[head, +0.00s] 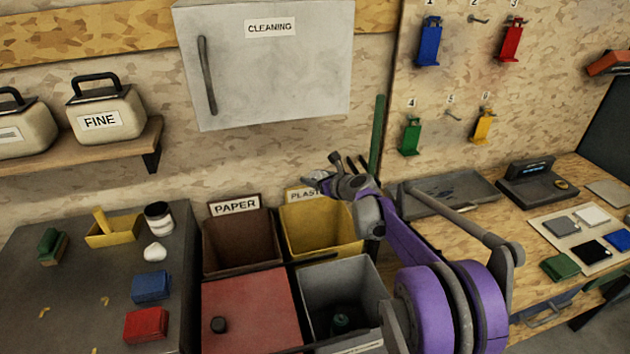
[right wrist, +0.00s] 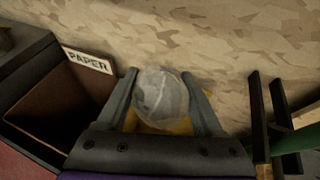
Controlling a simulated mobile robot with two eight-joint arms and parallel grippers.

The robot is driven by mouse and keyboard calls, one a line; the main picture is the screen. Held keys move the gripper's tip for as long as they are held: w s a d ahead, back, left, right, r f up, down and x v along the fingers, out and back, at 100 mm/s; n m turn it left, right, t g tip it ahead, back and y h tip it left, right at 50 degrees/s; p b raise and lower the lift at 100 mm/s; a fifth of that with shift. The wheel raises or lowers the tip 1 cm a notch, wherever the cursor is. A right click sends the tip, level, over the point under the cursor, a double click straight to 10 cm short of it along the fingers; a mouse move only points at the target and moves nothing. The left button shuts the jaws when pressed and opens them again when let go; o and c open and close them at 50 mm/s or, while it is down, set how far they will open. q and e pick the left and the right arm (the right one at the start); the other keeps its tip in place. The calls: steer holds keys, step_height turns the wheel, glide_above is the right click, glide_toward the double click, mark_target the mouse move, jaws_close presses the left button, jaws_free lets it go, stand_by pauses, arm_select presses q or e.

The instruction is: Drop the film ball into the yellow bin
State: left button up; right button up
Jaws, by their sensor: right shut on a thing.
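The film ball (right wrist: 162,97), a pale see-through crumpled lump, sits between the two fingers of my right gripper in the right wrist view. My right gripper (head: 325,176) is shut on it, above the back part of the yellow bin in the head view. The yellow bin (head: 318,238) is open at the top, and its label, partly hidden by my gripper, reads "PLAST...". In the right wrist view, a little yellow of the bin (right wrist: 150,127) shows behind and below the ball. My left gripper is not in view.
A brown bin marked PAPER (head: 238,240) stands left of the yellow one. A red-lidded bin (head: 250,310) and an open grey bin (head: 345,285) stand in front. A green pole (head: 377,135) rises close to the right of my gripper. A grey cabinet (head: 270,75) hangs above.

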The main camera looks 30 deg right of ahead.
step_height(320, 180, down, 6)
steer(key=b, duration=0.3)
steer(key=shift+r, duration=0.1)
steer(key=shift+a, duration=0.1)
steer(key=o, duration=1.4)
steer(key=v, duration=1.1)
